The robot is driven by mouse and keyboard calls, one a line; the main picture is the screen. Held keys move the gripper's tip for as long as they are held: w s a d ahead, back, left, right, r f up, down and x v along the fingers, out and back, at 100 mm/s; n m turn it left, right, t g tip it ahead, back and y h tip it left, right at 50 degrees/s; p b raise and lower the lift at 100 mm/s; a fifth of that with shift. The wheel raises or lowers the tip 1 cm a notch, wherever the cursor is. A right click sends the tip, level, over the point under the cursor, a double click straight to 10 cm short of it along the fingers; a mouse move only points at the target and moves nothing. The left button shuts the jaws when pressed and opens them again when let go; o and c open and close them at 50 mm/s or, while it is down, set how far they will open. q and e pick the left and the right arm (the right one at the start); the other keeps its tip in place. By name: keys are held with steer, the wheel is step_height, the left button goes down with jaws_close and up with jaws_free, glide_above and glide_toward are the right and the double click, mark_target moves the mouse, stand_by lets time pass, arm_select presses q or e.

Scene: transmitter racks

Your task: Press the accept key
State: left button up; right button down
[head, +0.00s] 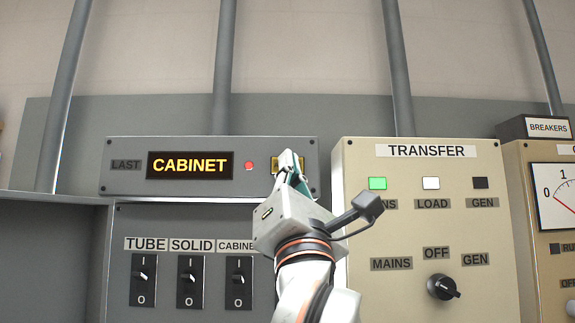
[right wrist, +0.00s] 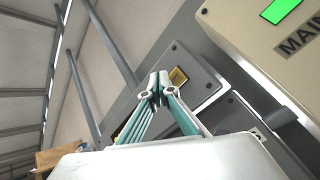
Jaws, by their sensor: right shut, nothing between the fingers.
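The grey annunciator panel (head: 130,181) has a display (head: 190,165) reading CABINET in yellow letters and a small red round light or button (head: 249,165). To the right of it is a small yellow-marked plate (head: 275,162), mostly hidden behind my right gripper (head: 289,156), so its lettering cannot be read. A yellow patch (right wrist: 178,77) shows beside the fingertips in the right wrist view. My right gripper (right wrist: 158,80) is shut and empty, with its tips in front of the panel's right part. Whether they touch it I cannot tell. My left gripper is not in view.
Below the panel are switches (head: 190,281) labelled TUBE, SOLID and CABINET. On the right stands the beige TRANSFER box (head: 400,225) with a lit green lamp (head: 377,183) and a black rotary knob (head: 442,287). A BREAKERS box (head: 540,128) is at the far right.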

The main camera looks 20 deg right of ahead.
steer(key=shift+w+d, duration=0.2)
steer(key=shift+w, duration=0.35)
stand_by(0.7)
stand_by(0.3)
steer(key=shift+s+a+p, duration=0.25)
steer(key=shift+s+p, duration=0.05)
steer(key=shift+s, duration=0.45)
steer(key=s, duration=0.2)
steer(key=s+a+p, duration=0.1)
steer(key=s, duration=0.1)
steer(key=shift+s+a, duration=0.2)
steer(key=shift+s, duration=0.2)
steer(key=shift+f, duration=0.1)
stand_by(0.6)
